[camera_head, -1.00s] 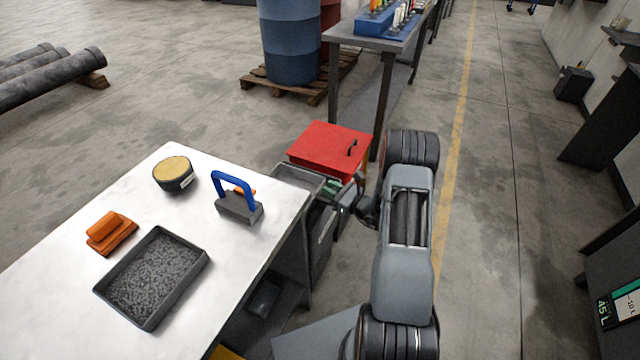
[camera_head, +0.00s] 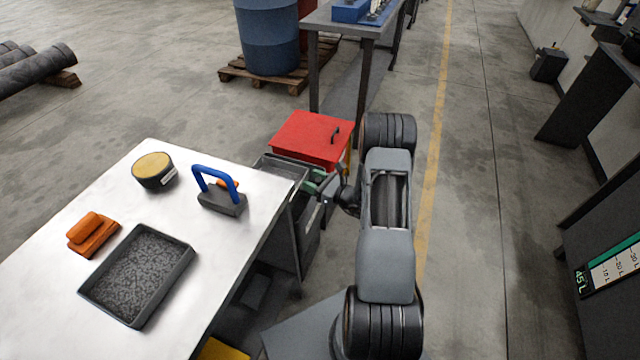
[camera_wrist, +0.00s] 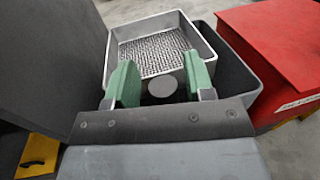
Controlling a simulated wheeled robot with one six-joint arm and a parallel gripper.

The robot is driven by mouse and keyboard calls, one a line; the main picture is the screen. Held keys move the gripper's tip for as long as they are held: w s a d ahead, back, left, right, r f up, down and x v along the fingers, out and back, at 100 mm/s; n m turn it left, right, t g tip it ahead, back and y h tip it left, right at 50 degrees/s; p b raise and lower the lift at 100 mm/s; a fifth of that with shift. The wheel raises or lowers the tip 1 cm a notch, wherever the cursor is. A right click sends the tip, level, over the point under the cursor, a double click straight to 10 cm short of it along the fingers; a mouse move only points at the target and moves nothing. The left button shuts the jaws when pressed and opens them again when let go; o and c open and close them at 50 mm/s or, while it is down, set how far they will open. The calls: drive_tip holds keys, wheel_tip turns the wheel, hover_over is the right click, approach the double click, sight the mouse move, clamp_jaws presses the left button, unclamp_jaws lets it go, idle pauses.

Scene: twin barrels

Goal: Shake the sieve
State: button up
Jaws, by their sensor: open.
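The sieve is a square, light grey metal box with a mesh floor; it shows in the wrist view (camera_wrist: 160,46) and in the head view (camera_head: 283,168) beside the white table. It rests at the top of a dark bin (camera_wrist: 236,75). A dark round piece (camera_wrist: 162,88), which looks like the end of the sieve's handle, is at its near side. My gripper (camera_wrist: 160,82) is open, with its green fingers on either side of this round piece and gaps showing. In the head view my gripper (camera_head: 317,184) is small and partly hidden.
The white table (camera_head: 215,250) carries a black tray of gravel (camera_head: 138,275), an orange float (camera_head: 93,234), a round tub (camera_head: 154,171) and a blue-handled block (camera_head: 218,190). A red box (camera_head: 312,138) stands just behind the bin. Open floor lies to the right.

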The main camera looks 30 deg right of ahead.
drive_tip(key=v, duration=1.3)
drive_tip(key=shift+s+d, duration=0.2)
drive_tip(key=shift+s, duration=0.05)
drive_tip(key=shift+f, duration=0.15)
drive_tip(key=s+a+f+n+g+y, duration=0.2)
drive_tip(key=s+a+n+g, duration=0.1)
drive_tip(key=a+g, duration=0.1)
drive_tip(key=s+a+r+n+g+h+p, duration=0.1)
drive_tip(key=s+a+r+n+g+p, duration=0.15)
drive_tip(key=r+n+g, duration=0.3)
drive_tip(key=s+a+r+n+g+p, duration=0.2)
drive_tip(key=s+a+r+n+g, duration=0.15)
drive_tip(key=n+g, duration=0.3)
drive_tip(key=a+r+n+t+h+p, duration=0.1)
drive_tip(key=a+r+n+h+p, duration=0.1)
drive_tip(key=r+n, duration=0.3)
drive_tip(key=s+a+r+n+t+h+p, duration=0.1)
drive_tip(key=r+n+h+p, duration=0.3)
drive_tip(key=r, duration=0.9)
drive_tip(key=a+r+n+t+h+p, duration=0.2)
drive_tip(key=a+r+n+h+p, duration=0.1)
drive_tip(key=r, duration=0.6)
drive_tip(key=a+n+h, duration=0.1)
drive_tip(key=n, duration=0.1)
drive_tip(key=shift+s+n, duration=0.25)
drive_tip(key=shift+n, duration=0.15)
